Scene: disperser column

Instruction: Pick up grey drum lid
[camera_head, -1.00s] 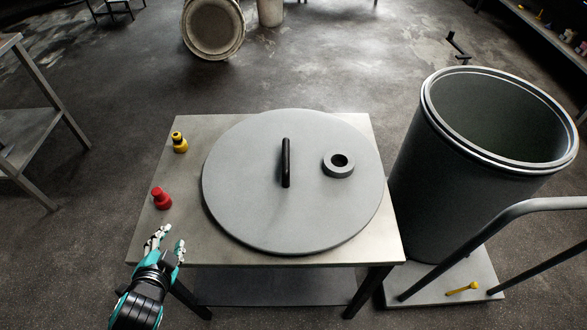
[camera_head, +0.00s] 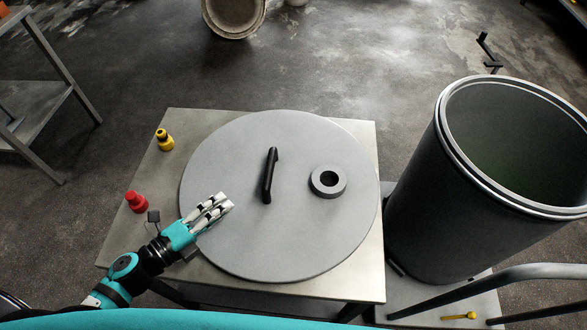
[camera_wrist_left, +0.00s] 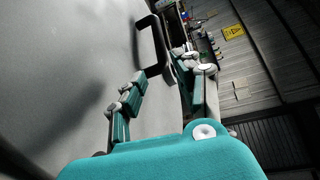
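The grey drum lid (camera_head: 310,235) is a large round disc lying flat on a metal table. It has a black bar handle (camera_head: 270,175) near its middle and a raised grey ring (camera_head: 328,181) to the right. My left gripper (camera_head: 222,204) is over the lid's left part, left of and nearer than the handle, apart from it. In the left wrist view its fingers (camera_wrist_left: 160,90) are spread and empty, with the handle (camera_wrist_left: 153,50) ahead of them and the lid surface (camera_wrist_left: 60,60) alongside. My right gripper is not in view.
A red-capped fitting (camera_head: 136,202) and a yellow one (camera_head: 164,140) stand on the table's (camera_head: 365,150) left strip. An open grey drum (camera_head: 430,215) on a trolley stands close at the right, with a rail (camera_head: 520,275) in front.

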